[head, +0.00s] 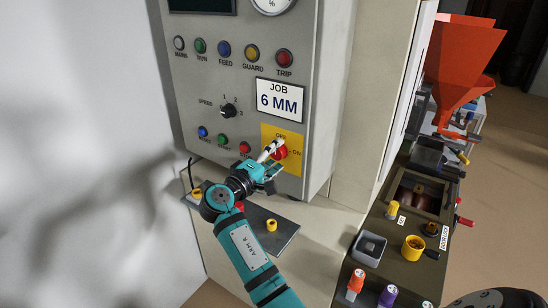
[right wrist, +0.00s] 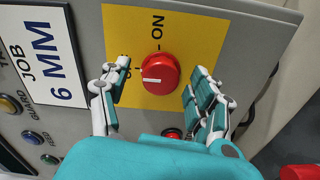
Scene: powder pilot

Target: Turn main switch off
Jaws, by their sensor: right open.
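The main switch is a red round knob (right wrist: 160,74) on a yellow plate (right wrist: 202,28). In the right wrist view its white mark points left, towards lettering mostly hidden by a finger; ON is printed above. In the head view the knob (head: 281,152) is partly covered by my gripper, with OFF above and ON to the right. My right gripper (right wrist: 163,92) is open, one finger on each side of the knob, with visible gaps. It also shows in the head view (head: 270,163). My left gripper is not in view.
The grey control panel (head: 215,90) carries lamps, a speed dial (head: 229,111) and a JOB 6 MM card (head: 280,101). Below is a dark plate (head: 255,228) with yellow-topped parts. At right stands a machine with an orange hopper (head: 460,60) and a bench (head: 400,265) with small containers.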

